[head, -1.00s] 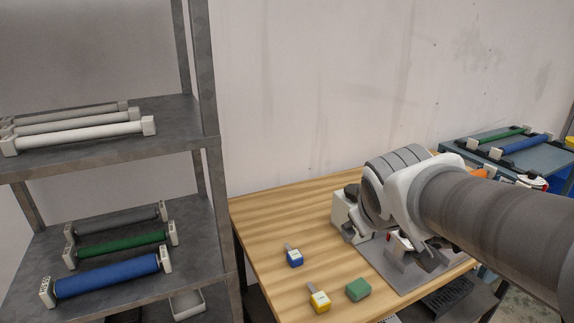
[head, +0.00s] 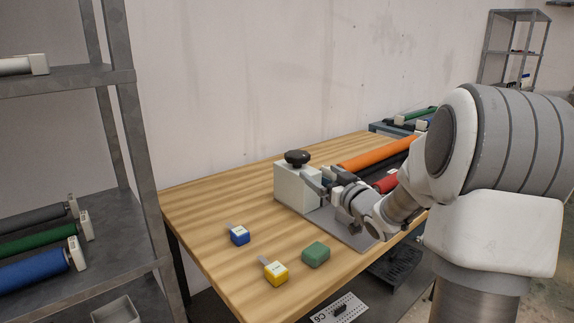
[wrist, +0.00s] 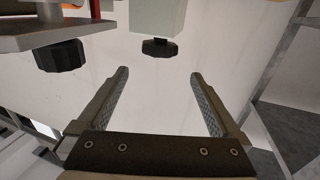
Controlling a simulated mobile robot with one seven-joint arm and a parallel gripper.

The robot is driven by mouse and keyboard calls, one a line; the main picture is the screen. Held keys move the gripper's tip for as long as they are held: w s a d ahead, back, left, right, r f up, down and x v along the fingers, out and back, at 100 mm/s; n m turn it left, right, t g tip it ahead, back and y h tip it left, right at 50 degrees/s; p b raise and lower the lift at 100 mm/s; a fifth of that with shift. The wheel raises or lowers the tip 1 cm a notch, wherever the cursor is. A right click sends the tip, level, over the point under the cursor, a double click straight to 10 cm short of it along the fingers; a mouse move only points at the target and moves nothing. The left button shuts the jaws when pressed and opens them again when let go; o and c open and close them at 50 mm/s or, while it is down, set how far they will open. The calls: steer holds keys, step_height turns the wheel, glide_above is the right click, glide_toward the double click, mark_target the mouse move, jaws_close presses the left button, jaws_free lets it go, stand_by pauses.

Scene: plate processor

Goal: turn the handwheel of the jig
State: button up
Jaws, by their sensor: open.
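The jig's pale block (head: 296,188) stands on a grey base plate (head: 356,236) on the wooden table. A black knob-like handwheel (head: 297,157) tops the block. In the wrist view, which is upside down, a black knob (wrist: 160,48) under a pale block shows beyond my fingertips, between their lines. A second black knob (wrist: 60,55) shows at the left under a grey plate; I cannot match it in the head view. My gripper (wrist: 158,76) is open and empty. In the head view my gripper (head: 318,186) is beside the block's right side, partly hiding the jig.
An orange roller (head: 375,153) and a red part (head: 386,183) lie behind my arm. A metal shelf (head: 125,130) stands left. The table's left part is clear.

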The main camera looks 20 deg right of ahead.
mark_target(293, 152)
steer(key=w, duration=0.5)
steer(key=w+a+b, duration=0.1)
steer(key=w, duration=0.5)
steer(key=w+a+b, duration=0.1)
steer(key=w, duration=0.5)
steer(key=shift+w, duration=0.15)
steer(key=shift+b, duration=0.35)
steer(key=c, duration=1.1)
